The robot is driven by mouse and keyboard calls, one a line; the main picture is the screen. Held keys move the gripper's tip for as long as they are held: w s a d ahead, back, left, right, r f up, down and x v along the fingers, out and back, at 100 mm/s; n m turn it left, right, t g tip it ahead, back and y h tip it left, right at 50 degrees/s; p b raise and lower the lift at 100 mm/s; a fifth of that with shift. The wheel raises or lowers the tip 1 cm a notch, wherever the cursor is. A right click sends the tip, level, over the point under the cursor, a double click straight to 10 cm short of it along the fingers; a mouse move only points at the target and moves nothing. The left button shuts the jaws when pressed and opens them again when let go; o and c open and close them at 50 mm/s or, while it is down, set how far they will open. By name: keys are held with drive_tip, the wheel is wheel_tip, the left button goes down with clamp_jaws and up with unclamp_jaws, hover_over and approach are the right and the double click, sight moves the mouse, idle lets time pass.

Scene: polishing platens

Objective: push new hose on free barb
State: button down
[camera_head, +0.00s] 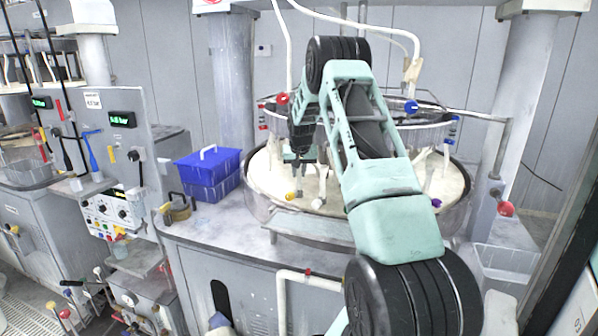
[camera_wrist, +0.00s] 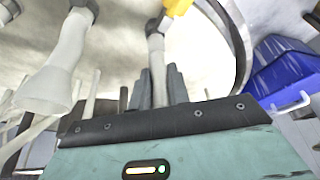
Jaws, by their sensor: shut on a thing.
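My gripper (camera_head: 297,158) reaches down over the round polishing machine, left of its middle. In the wrist view its grey fingers (camera_wrist: 159,86) are shut on a pale tube, which I take to be the new hose (camera_wrist: 157,62). The hose's upper end in that view meets a dark collar (camera_wrist: 152,25) beside a yellow fitting (camera_wrist: 177,7). The yellow fitting also shows in the head view (camera_head: 291,196), below the gripper. I cannot tell whether the hose is seated on a barb there. The free barb is not clearly distinguishable.
A wide pale tube (camera_wrist: 62,62) hangs close left of the fingers in the wrist view. A blue bin (camera_head: 209,174) stands left of the machine's clear rim (camera_head: 252,198). White posts stand around the platen.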

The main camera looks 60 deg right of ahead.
drive_tip(key=shift+f+b, duration=0.8)
drive_tip(key=shift+f, duration=0.45)
drive_tip(key=c, duration=1.3)
unclamp_jaws()
drive_tip(key=shift+o, duration=0.2)
drive_tip(key=shift+r, duration=0.1)
drive_tip(key=b+v, duration=0.5)
drive_tip(key=v, duration=1.2)
drive_tip(key=shift+r+b, duration=0.15)
drive_tip(key=shift+b, duration=0.2)
drive_tip(key=shift+a, duration=0.1)
